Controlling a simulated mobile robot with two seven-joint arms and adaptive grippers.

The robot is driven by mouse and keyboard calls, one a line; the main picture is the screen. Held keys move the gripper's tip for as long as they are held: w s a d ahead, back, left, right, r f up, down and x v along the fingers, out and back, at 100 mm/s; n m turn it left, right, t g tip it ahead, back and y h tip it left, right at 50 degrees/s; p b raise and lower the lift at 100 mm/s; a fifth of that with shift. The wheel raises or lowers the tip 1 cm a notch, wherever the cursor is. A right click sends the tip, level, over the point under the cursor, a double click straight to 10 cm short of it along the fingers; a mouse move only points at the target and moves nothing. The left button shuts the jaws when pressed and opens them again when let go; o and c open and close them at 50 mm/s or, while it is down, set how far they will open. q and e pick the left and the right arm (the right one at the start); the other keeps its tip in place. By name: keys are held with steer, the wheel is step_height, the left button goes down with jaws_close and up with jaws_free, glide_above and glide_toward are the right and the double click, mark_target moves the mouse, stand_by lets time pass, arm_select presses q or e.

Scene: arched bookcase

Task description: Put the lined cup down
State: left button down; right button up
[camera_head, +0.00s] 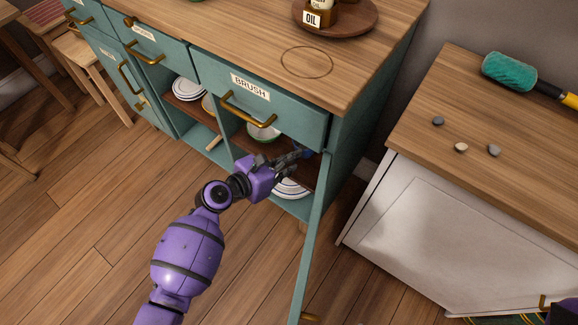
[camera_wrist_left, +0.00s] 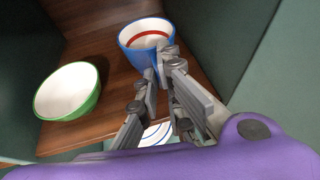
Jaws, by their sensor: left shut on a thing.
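The lined cup (camera_wrist_left: 134,59) is blue outside and white inside, with a red line around the inner wall. My left gripper (camera_wrist_left: 161,62) is shut on the near side of its rim in the left wrist view. The cup looks upright, over or on the wooden shelf inside the teal cabinet; I cannot tell whether its base touches. In the head view my left gripper (camera_head: 297,156) reaches into the open compartment under the BRUSH drawer, and only a dark blue bit of the cup shows at its fingertips.
A green bowl (camera_wrist_left: 68,92) stands left of the cup on the shelf (camera_wrist_left: 105,55). Striped plates (camera_head: 291,188) lie on a lower level. The open cabinet door (camera_head: 313,240) stands right of my left arm. The countertop has a thin ring mark (camera_head: 307,75) and a tray (camera_head: 350,27).

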arm_select(q)
step_height(320, 180, down, 5)
steer(key=shift+r+b, duration=0.1)
steer(key=shift+b, duration=1.1)
steer(key=c, duration=1.9)
jaws_free()
